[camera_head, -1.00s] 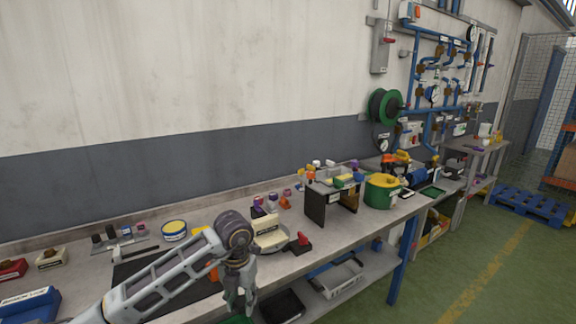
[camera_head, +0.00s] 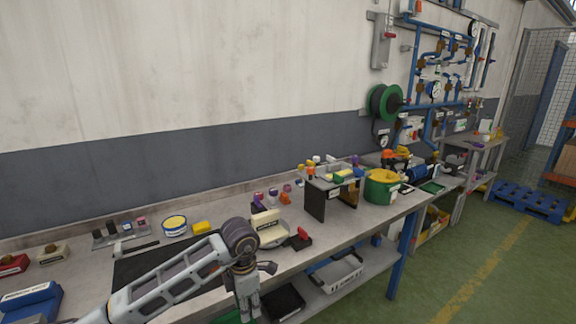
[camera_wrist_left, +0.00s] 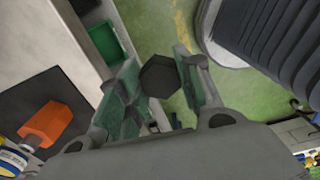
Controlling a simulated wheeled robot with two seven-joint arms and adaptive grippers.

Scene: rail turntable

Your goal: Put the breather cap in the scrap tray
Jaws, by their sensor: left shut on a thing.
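My left gripper (camera_head: 246,303) hangs in front of the bench's front edge, fingers down. In the left wrist view the gripper (camera_wrist_left: 158,90) is shut on a dark hexagonal piece (camera_wrist_left: 158,76), which looks like the breather cap. The piece sits between the two green-grey fingers, with the green floor behind it. The cap does not show clearly in the head view. A green tray (camera_wrist_left: 104,40) stands below the bench edge in the wrist view; I cannot tell whether it is the scrap tray. My right gripper is not in view.
A dark mat (camera_head: 135,272) lies on the bench under my left arm. A grey crate (camera_head: 340,272) sits on the lower shelf.

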